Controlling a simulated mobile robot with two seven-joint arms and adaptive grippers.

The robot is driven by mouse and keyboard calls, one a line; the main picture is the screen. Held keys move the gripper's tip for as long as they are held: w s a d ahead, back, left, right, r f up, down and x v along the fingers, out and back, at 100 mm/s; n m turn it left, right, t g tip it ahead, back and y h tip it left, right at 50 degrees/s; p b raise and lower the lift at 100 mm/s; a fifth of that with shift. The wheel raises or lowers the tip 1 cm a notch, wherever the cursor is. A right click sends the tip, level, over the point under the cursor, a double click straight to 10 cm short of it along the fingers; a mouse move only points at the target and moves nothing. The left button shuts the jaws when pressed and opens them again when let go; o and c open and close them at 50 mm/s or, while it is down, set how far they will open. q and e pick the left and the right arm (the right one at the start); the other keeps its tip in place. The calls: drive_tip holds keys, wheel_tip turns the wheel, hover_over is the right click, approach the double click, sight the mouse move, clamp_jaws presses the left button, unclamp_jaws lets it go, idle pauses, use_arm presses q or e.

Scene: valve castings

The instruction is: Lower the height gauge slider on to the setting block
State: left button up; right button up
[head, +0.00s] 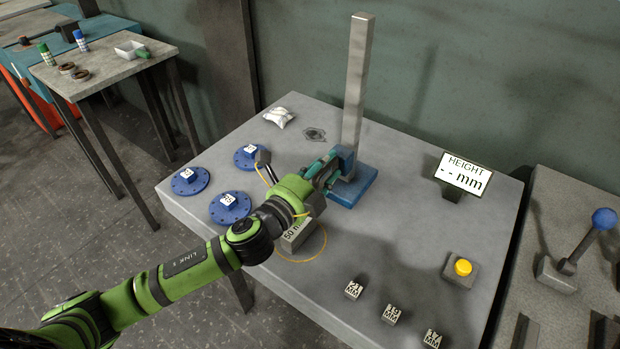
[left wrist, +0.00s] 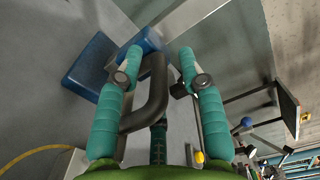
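The height gauge has a tall grey post (head: 357,85) on a blue base (head: 366,184), also seen in the left wrist view (left wrist: 88,66). Its blue slider (head: 345,158) sits low on the post, partly hidden by my gripper. A dark curved handle (left wrist: 156,92) shows in the left wrist view. My left gripper (head: 328,168) is at the slider; its teal fingers (left wrist: 160,60) stand apart on either side of the handle, with a visible gap. The grey setting block (head: 295,238), marked 50, stands in a yellow ring, partly hidden under my wrist. My right gripper is out of view.
A display (head: 465,176) reads "HEIGHT -- mm". A yellow button (head: 463,267) is at the right. Several small marked blocks (head: 391,315) line the front edge. Blue flanges (head: 190,181) lie left, and a crumpled white cloth (head: 279,117) at the back.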

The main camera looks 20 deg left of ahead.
use_arm(q)
drive_tip(key=v, duration=1.1)
drive_tip(key=shift+s+a, duration=0.15)
idle(0.8)
